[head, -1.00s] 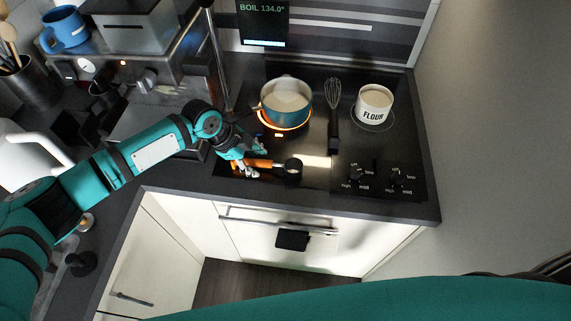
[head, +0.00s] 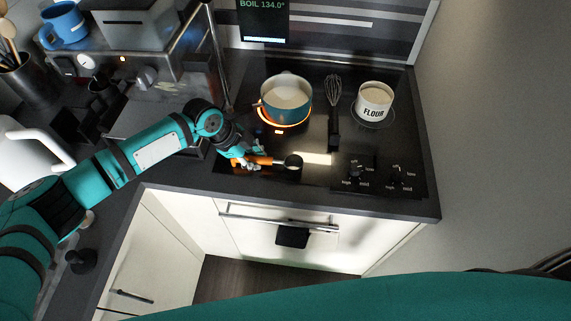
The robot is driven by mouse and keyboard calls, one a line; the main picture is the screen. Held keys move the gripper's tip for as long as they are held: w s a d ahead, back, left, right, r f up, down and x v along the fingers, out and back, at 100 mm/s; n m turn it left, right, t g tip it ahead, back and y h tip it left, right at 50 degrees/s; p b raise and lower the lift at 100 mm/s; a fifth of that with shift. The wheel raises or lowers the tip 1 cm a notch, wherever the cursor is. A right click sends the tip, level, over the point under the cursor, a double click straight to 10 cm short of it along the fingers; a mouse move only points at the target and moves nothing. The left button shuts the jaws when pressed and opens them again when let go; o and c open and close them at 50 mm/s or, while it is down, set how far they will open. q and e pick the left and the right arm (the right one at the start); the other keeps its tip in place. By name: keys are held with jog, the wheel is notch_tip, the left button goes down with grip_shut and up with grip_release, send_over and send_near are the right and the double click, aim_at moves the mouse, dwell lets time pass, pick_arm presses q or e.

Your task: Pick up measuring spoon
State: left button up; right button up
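The measuring spoon has an orange handle (head: 264,160) and a small dark round cup (head: 293,161). It shows over the front part of the black cooktop in the head view, with its cup pointing right. My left gripper (head: 246,161) is shut on the handle near its left end. The fingers hide part of the handle. The gap between spoon and cooktop is hard to judge. My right gripper is not in view.
A blue pot (head: 286,98) stands on a glowing burner behind the spoon. A whisk (head: 334,110) lies right of the pot, and a white flour canister (head: 373,103) stands farther right. A coffee machine (head: 140,80) is at the back left. The cooktop's front middle is clear.

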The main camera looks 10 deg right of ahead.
aim_at(261, 158)
pick_arm(q)
grip_shut()
jog(key=shift+r, duration=0.15)
jog(key=shift+r+b, duration=0.3)
jog(key=shift+r, duration=0.2)
jog(key=shift+s+r+b, duration=0.25)
jog(key=shift+r+b, duration=0.45)
jog(key=shift+r, duration=0.5)
jog(key=s+d+r+b, duration=0.1)
jog(key=s+d+b, duration=0.1)
jog(key=s, duration=1.3)
jog(key=shift+s+d+r+b, duration=0.15)
jog(key=shift+d+r+b, duration=0.2)
jog(key=shift+b, duration=0.35)
